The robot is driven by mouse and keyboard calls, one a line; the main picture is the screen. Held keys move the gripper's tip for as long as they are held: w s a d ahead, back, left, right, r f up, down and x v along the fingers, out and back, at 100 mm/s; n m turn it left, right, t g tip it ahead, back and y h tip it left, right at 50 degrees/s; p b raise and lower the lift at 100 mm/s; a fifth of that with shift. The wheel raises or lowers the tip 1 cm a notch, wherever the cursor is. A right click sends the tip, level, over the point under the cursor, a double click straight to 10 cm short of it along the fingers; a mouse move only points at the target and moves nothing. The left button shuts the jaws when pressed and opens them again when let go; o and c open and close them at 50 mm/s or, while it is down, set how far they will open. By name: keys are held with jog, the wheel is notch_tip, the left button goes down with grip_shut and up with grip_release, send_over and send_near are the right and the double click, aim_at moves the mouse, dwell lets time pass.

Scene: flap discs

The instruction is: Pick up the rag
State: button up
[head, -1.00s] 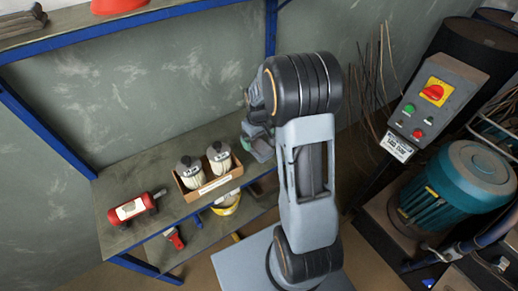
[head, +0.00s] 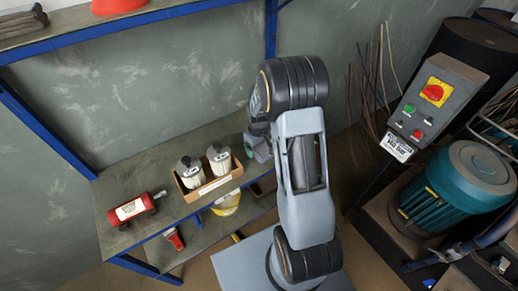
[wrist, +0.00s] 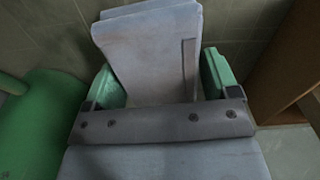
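The rag (wrist: 150,52) is a pale grey, folded cloth in the wrist view. It lies between the two green fingers of my gripper (wrist: 165,85) and reaches beyond their tips. The fingers are wide apart, one at each side of the rag; I cannot tell whether they touch it. My grey gripper body hides the rag's near end. In the head view my gripper (head: 258,148) is at the right part of the bench, and the arm hides most of it and the rag.
A green rounded object (wrist: 38,125) is close at left in the wrist view, and a brown box wall (wrist: 285,65) at right. On the bench (head: 135,170) are a box with two bottles (head: 205,172) and a red cylinder (head: 133,208). A control panel (head: 432,100) stands right.

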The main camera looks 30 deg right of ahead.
jog(key=c, duration=0.5)
jog(key=shift+r, duration=0.1)
jog(key=shift+r, duration=0.55)
jog(key=s+r, duration=0.1)
jog(key=r, duration=0.1)
jog(key=s+r, duration=0.2)
jog(key=r, duration=0.1)
jog(key=s+r, duration=0.1)
jog(key=r, duration=0.1)
jog(key=shift+s+a+r, duration=0.3)
jog(key=shift+s+r, duration=0.05)
jog(key=s+r, duration=0.1)
jog(key=s, duration=0.2)
jog(key=s+r, duration=0.1)
jog(key=s, duration=0.2)
jog(key=s+a+r, duration=0.1)
jog(key=s+r, duration=0.1)
jog(key=s, duration=0.1)
jog(key=shift+s, duration=0.15)
